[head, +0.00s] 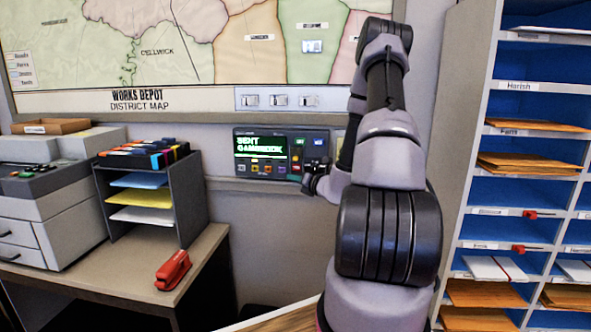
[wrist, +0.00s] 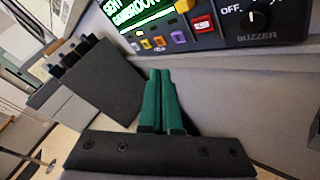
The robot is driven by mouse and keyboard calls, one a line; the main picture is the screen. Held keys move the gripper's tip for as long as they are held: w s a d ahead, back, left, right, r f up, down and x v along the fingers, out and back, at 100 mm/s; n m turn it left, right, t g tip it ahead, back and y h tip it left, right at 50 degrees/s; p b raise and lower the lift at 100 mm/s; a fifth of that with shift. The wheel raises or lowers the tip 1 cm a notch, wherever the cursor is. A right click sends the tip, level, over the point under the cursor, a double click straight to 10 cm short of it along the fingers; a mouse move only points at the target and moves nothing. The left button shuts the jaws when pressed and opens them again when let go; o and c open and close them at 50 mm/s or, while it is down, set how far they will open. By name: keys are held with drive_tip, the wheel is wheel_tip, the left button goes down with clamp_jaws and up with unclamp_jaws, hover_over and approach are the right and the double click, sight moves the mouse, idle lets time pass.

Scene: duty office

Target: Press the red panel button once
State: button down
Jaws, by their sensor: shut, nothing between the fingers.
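The control panel (head: 243,172) is a dark box on the wall below the map, with a lit green screen (head: 260,146) whose top line reads "SENT". In the wrist view its lower part (wrist: 225,40) fills the top. The red button (wrist: 202,50) sits at the panel's lower edge, right of a row of small coloured buttons and left of a black knob (wrist: 257,20) marked "BUZZER". My gripper (head: 308,184) is beside the panel's lower right. Its green fingers (wrist: 160,72) are shut, empty, and appear below the panel and apart from the red button.
A desk holds a grey machine (head: 50,205), a paper tray rack (head: 188,195) and a red stapler (head: 173,270) at left. A pigeonhole shelf (head: 465,130) with envelopes stands at right. The wall below the panel looks clear.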

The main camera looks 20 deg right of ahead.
sight(298, 170)
drive_tip(key=shift+w+d, duration=0.8)
drive_tip(key=shift+w, duration=0.4)
drive_tip(key=shift+w+d, duration=0.85)
drive_tip(key=shift+w, duration=0.4)
drive_tip(key=shift+w+d, duration=0.8)
drive_tip(key=shift+w, duration=0.4)
drive_tip(key=shift+w+d, duration=0.1)
drive_tip(key=shift+w+d, duration=0.15)
drive_tip(key=shift+w, duration=0.1)
drive_tip(key=shift+w+d, duration=0.2)
drive_tip(key=shift+w, duration=0.1)
drive_tip(key=shift+s+a, duration=0.45)
drive_tip(key=shift+s, duration=0.2)
drive_tip(key=shift+s+a, duration=0.7)
drive_tip(key=shift+s, duration=0.35)
drive_tip(key=shift+s+a, duration=0.7)
drive_tip(key=shift+s, duration=0.35)
drive_tip(key=shift+r, duration=0.1)
